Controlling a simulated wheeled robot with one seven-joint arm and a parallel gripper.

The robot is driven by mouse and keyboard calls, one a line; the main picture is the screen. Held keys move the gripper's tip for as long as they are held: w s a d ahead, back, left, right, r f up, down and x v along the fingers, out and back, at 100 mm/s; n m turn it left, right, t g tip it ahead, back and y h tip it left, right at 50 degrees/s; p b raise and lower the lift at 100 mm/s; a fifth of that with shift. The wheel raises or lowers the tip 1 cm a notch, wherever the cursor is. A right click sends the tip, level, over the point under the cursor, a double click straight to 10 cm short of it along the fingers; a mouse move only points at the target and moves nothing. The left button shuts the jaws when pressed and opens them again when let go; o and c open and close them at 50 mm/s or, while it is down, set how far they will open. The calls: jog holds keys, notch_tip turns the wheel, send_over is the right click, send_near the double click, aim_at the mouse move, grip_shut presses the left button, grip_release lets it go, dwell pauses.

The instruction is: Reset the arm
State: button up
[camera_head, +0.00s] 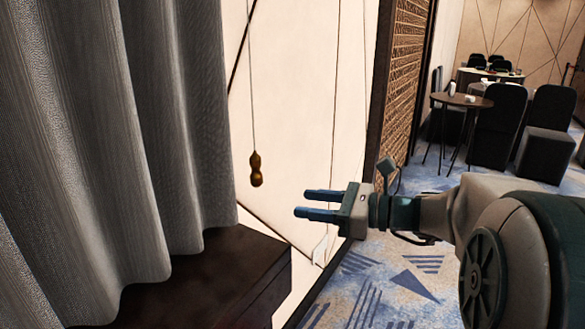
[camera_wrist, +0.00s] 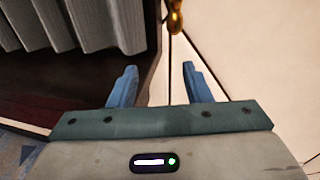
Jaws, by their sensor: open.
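My gripper (camera_head: 318,204) reaches in from the right in the head view, its two blue fingers apart with nothing between them. In the wrist view my gripper (camera_wrist: 158,84) also shows open and empty. A brown, gourd-shaped pull (camera_head: 256,170) hangs on a thin cord to the left of and above the fingertips, apart from them. The pull (camera_wrist: 175,18) shows at the top edge of the wrist view, beyond the fingers. The cord runs up out of the head view.
A grey curtain (camera_head: 120,130) hangs at the left beside a dark wooden ledge (camera_head: 215,275). A pale wall (camera_head: 300,90) stands behind the cord. A lattice panel (camera_head: 405,75), round table (camera_head: 462,101) and dark chairs (camera_head: 500,125) stand farther right. Patterned carpet (camera_head: 400,275) lies below.

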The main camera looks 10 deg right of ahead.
jog(key=s+a+f+n+g+h+p, duration=0.1)
jog(key=s+a+n+g+h+p, duration=0.4)
jog(key=s, duration=0.3)
jog(key=s+d+r+n+h+p, duration=0.1)
jog(key=s+d+n+h+p, duration=0.8)
jog(key=n, duration=0.8)
jog(key=shift+d+h+p, duration=0.45)
jog(key=shift+h+p, duration=0.05)
jog(key=shift+h, duration=0.1)
